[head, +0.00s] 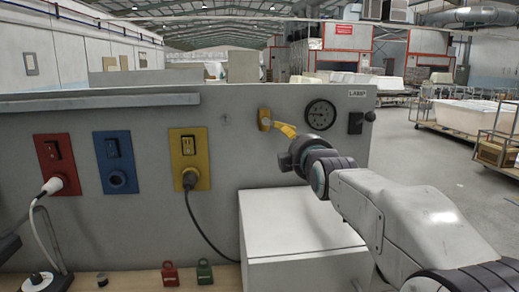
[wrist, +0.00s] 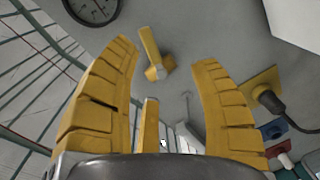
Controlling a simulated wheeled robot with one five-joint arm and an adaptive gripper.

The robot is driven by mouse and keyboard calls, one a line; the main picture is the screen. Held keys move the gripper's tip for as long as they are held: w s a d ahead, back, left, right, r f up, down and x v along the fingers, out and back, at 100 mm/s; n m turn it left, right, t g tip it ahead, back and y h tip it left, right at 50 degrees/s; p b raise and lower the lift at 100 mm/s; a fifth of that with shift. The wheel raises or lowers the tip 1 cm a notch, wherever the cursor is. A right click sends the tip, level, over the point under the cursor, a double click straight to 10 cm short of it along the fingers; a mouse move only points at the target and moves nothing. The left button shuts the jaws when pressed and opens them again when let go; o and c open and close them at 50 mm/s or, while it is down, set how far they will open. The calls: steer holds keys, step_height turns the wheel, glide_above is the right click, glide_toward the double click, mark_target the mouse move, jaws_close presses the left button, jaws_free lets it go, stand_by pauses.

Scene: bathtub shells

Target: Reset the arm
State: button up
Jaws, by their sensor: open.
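My gripper (wrist: 164,56) is open, with its yellow segmented fingers spread and nothing between them in the wrist view. In the head view my gripper (head: 286,131) is at the grey panel, largely hidden behind my wrist. A yellow lever (wrist: 154,58) on the panel is ahead of the gap between the fingertips, and I see no contact. In the head view the yellow lever (head: 265,118) is just left of a round black gauge (head: 320,115). My arm reaches in from the lower right.
Red (head: 58,165), blue (head: 115,162) and yellow (head: 189,159) switch sockets line the panel; cables run from the red and yellow ones. A white box (head: 295,226) stands below my gripper. Red (head: 170,274) and green (head: 205,272) padlocks sit on the bench.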

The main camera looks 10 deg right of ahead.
steer(key=s+f+m+g, duration=0.2)
steer(key=s+f, duration=0.3)
steer(key=s, duration=0.1)
steer(key=s+f+m+g, duration=0.2)
steer(key=s+f+m, duration=0.1)
steer(key=s+f, duration=0.2)
steer(key=s+f+m+g, duration=0.2)
steer(key=s+f+g, duration=0.1)
steer(key=s+f, duration=0.3)
steer(key=shift+s+a, duration=0.2)
steer(key=shift+s, duration=0.65)
steer(key=s+f+m+g, duration=0.3)
steer(key=s+f, duration=0.3)
steer(key=s, duration=0.4)
steer(key=s+f+m+g, duration=0.3)
steer(key=s+f, duration=0.3)
steer(key=s, duration=0.4)
steer(key=shift+f+m, duration=0.3)
steer(key=shift+f, duration=0.05)
steer(key=shift+w+a, duration=0.1)
steer(key=shift+w, duration=0.05)
